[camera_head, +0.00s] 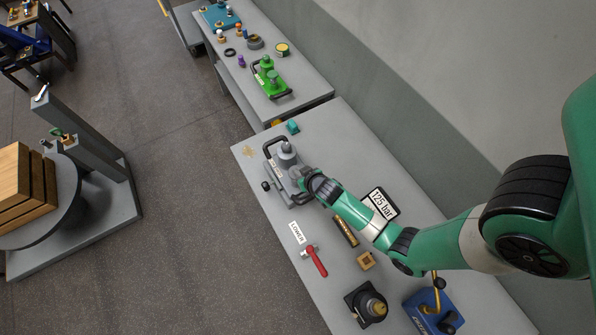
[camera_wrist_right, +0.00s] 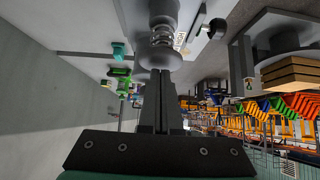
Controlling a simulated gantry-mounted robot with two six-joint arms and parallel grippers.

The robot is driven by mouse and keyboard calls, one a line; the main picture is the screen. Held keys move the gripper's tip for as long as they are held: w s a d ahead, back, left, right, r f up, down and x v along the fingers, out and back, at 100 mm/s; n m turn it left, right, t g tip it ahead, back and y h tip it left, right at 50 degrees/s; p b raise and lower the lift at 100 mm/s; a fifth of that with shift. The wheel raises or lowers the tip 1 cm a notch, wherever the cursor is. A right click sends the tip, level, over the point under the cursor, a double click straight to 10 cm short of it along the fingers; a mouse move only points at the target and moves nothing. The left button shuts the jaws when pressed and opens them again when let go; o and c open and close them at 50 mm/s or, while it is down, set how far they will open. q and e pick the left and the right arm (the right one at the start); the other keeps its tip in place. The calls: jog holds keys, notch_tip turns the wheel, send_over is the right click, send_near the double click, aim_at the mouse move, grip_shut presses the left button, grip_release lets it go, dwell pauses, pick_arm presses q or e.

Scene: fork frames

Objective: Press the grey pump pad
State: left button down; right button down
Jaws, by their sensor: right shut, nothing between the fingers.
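The grey pump (camera_head: 283,186) stands near the far end of the long grey table, with a black curved handle and a grey cylinder on top. My right arm reaches to it from the right, and its wrist covers part of the pump. My right gripper (camera_wrist_right: 160,74) is shut and empty. In the right wrist view its fingertips are right at a round grey pad (camera_wrist_right: 161,58) with a spring behind it; whether they touch it I cannot tell. My left gripper is not in view.
A red-handled lever (camera_head: 316,261) with a "LOWER" label (camera_head: 297,232), a "125 bar" sign (camera_head: 381,203), a wooden block (camera_head: 366,261) and a black-based fitting (camera_head: 367,305) are on the same table. A green pump (camera_head: 271,80) stands on the table behind.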

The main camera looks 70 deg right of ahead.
notch_tip(320, 180, down, 4)
jog(key=b, duration=0.3)
jog(key=shift+b, duration=0.3)
jog(key=shift+s, duration=0.15)
jog(key=shift+r, duration=0.1)
jog(key=shift+r+p, duration=0.35)
jog(key=shift+p, duration=0.2)
jog(key=r+p, duration=0.4)
jog(key=shift+a+r, duration=0.2)
jog(key=shift+r, duration=0.15)
jog(key=v, duration=0.9)
jog(key=shift+s+f, duration=0.15)
dwell(1.8)
